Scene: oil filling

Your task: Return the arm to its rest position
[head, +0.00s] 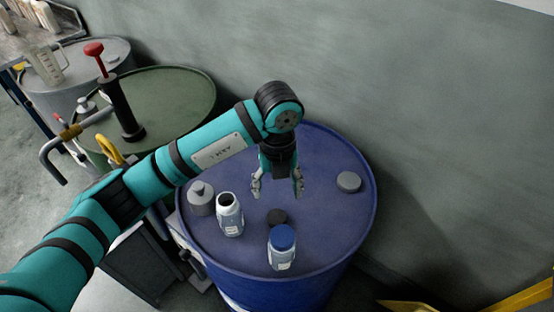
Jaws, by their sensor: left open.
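My left arm reaches in from the lower left, and its left gripper (277,188) hangs pointing down over the top of the blue drum (325,165). The fingers are spread apart with nothing between them. They look to be above the drum top, behind the small containers. My right gripper does not show.
On the blue drum stand an open bottle (230,215), a blue-capped bottle (281,248), a grey container (201,199), a dark cap (277,216) and a grey cap (349,182). A green drum (180,97) with a red-handled pump (120,105) stands left. A wall is behind.

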